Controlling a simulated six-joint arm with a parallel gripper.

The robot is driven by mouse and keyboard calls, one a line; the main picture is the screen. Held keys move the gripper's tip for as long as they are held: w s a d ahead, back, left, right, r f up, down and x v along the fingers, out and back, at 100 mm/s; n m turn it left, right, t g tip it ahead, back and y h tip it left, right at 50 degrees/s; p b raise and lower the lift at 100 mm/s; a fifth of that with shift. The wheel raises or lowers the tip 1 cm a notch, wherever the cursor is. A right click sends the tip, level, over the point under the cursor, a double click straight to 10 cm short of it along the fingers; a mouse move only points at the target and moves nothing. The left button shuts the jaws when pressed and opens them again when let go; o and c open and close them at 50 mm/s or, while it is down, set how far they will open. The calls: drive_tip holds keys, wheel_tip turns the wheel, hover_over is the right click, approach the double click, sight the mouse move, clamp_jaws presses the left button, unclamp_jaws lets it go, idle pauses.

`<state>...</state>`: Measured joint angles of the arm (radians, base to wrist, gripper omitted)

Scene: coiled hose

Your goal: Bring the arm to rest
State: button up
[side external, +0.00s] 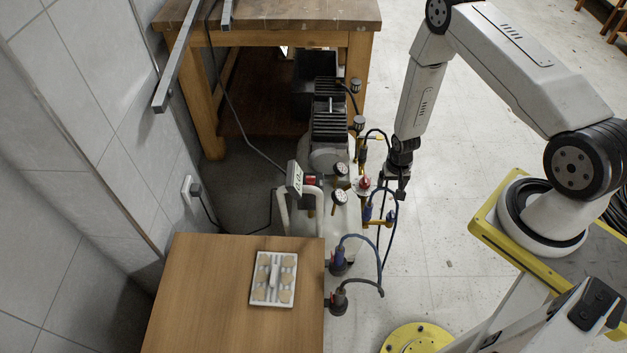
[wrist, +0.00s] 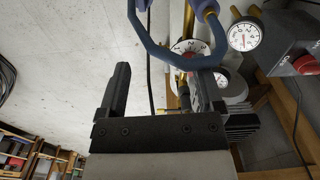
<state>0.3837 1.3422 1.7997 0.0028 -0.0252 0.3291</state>
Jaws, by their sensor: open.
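My gripper (side external: 397,190) hangs pointing down at the right side of the compressor (side external: 330,150), close to its gauges and hoses. In the wrist view my gripper (wrist: 163,80) has its two dark fingers well apart, with nothing clamped between them. A blue hose (wrist: 160,52) loops across the wrist view by the fingertips; I cannot tell whether it touches them. In the side view a blue hose (side external: 362,237) curves up from a fitting beside the wooden box. My arm is bent and reaches left from its base.
Pressure gauges (wrist: 243,36) and a red knob (wrist: 305,65) are close by. The floor (side external: 445,200) right of my gripper is clear.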

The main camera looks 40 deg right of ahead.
drive_tip(key=w+a+r+n+t, duration=0.1)
drive_tip(key=w+a+r+n, duration=0.15)
drive_tip(key=r, duration=0.85)
drive_tip(key=w+a+r+n, duration=0.15)
drive_tip(key=a+r, duration=0.25)
drive_tip(key=r, duration=0.6)
drive_tip(key=s+a+r+n, duration=0.1)
drive_tip(key=s+a+r, duration=0.1)
drive_tip(key=r, duration=0.2)
drive_tip(key=s+a+r+n+t, duration=0.1)
drive_tip(key=s+a+r, duration=0.1)
drive_tip(key=r, duration=0.3)
drive_tip(key=s+a+r+n, duration=0.2)
drive_tip(key=s+r, duration=0.2)
drive_tip(key=r, duration=0.1)
drive_tip(key=shift+a, duration=0.25)
